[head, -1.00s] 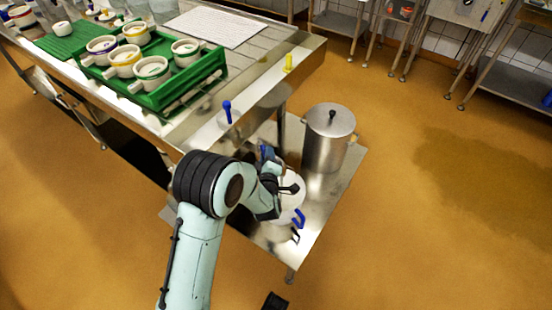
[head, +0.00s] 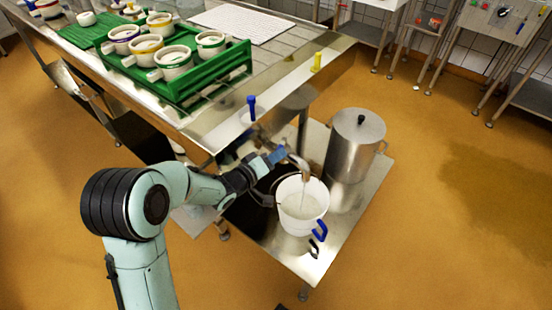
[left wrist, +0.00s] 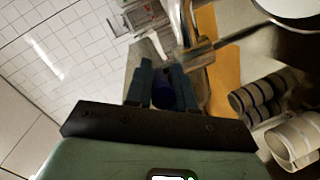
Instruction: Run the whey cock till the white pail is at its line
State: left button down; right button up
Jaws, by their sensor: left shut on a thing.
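The white pail (head: 286,214) stands on the low steel shelf below the bench corner, with a blue grip on its near side. Pale liquid shows inside it. The whey cock's metal spout (head: 299,163) hangs over the pail, and a pale stream seems to fall from it. My left gripper (head: 270,160) is at the cock, shut on its blue handle. In the left wrist view the blue handle (left wrist: 164,94) shows dark between the two fingers. The pail's line cannot be made out. My right gripper is not in view.
A lidded steel can (head: 354,150) stands behind the pail on the shelf (head: 335,235). A green tray (head: 190,97) with several moulds sits on the bench above. The floor at right is clear.

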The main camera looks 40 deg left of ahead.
pick_arm(q)
jog(key=shift+a, duration=0.1)
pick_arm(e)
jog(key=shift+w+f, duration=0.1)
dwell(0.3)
pick_arm(q)
jog(key=c, duration=1.1)
grip_release()
jog(key=shift+o, duration=0.2)
jog(key=p+v, duration=0.2)
jog(key=v, duration=1.1)
jog(key=shift+s+p, duration=0.2)
jog(key=shift+p, duration=0.1)
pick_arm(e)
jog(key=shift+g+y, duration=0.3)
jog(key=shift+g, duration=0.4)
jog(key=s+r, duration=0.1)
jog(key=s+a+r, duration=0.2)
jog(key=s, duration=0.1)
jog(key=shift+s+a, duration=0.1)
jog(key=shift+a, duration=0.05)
pick_arm(q)
jog(key=shift+a+r, duration=0.1)
jog(key=shift+r, duration=0.05)
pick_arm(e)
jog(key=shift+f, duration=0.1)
